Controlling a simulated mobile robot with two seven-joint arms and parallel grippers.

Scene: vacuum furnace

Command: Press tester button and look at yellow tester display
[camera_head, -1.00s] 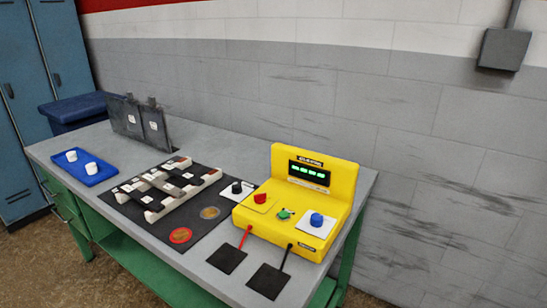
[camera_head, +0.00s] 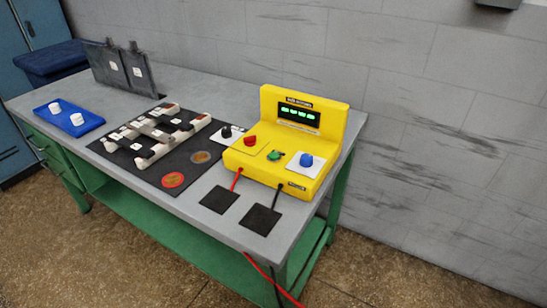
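The yellow tester (camera_head: 245,158) stands at the right end of the grey workbench. Its dark display (camera_head: 298,114) shows green lit characters, too small to read. On its front part are a red knob or button (camera_head: 250,140), a green button (camera_head: 274,155) and a blue knob or button (camera_head: 306,160) on a white plate. A black knob (camera_head: 226,131) sits on a white plate at the tester's left. A red lead and a black lead run from the tester to two black square pads (camera_head: 219,200). Neither of my grippers shows in the head view.
The workbench (camera_head: 185,221) has green legs and a lower shelf. A black mat (camera_head: 121,157) holds white blocks and round discs. A blue tray (camera_head: 88,126) with two white cylinders lies at the left. Dark upright plates (camera_head: 106,66) stand behind.

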